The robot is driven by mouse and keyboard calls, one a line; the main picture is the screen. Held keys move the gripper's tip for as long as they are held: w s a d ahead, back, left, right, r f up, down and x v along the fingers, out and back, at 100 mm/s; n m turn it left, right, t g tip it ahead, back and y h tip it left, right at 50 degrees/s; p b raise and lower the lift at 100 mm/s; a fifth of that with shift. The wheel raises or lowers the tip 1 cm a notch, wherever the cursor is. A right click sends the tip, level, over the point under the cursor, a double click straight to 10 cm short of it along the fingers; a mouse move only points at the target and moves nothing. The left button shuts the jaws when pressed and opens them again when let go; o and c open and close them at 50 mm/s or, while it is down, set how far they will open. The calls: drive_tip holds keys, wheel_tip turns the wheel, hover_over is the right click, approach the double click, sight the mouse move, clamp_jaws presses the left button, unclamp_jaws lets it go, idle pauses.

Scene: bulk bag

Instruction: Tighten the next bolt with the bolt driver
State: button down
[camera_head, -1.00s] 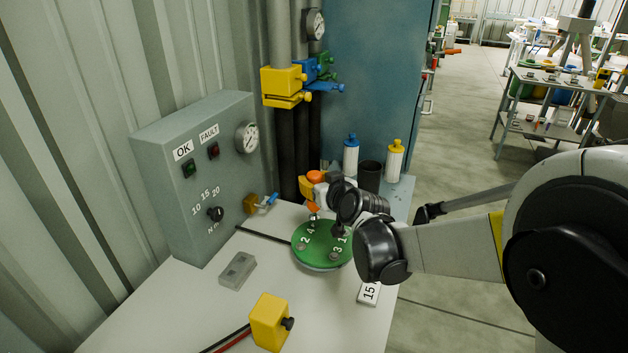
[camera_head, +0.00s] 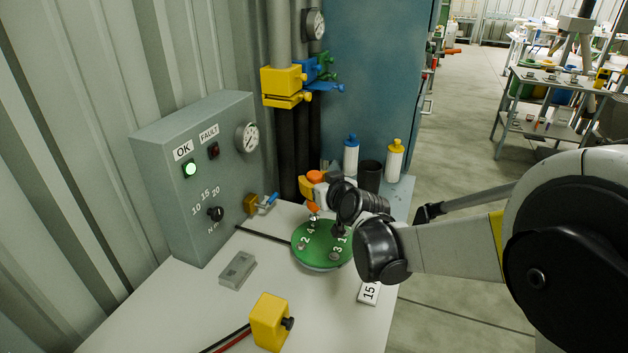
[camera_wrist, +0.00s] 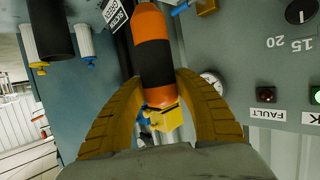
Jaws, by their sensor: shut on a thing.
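My gripper (camera_wrist: 160,105) is shut on the bolt driver (camera_wrist: 152,60), an orange tool with a black band that shows between the yellow fingers in the wrist view. In the head view the driver's orange end (camera_head: 315,176) shows past my wrist, and its lower end is over the far part of the green round flange (camera_head: 318,258), near the number 4. The flange bears bolts beside the numbers 1 to 4. Whether the driver touches a bolt is too small to tell. The green OK lamp (camera_head: 190,169) on the grey control box (camera_head: 205,200) is lit; the red FAULT lamp (camera_head: 214,151) is dark.
A grey block (camera_head: 238,269) and a yellow box (camera_head: 269,321) with cables sit on the pale table (camera_head: 170,325). A dark cup (camera_head: 369,176) and two white bottles (camera_head: 394,161) stand behind. A label reading 15 (camera_head: 370,291) lies right of the flange.

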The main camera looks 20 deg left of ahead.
drive_tip(key=shift+r+p, duration=2.2)
drive_tip(key=shift+r, duration=1.05)
drive_tip(key=shift+w, duration=0.1)
drive_tip(key=shift+f, duration=0.1)
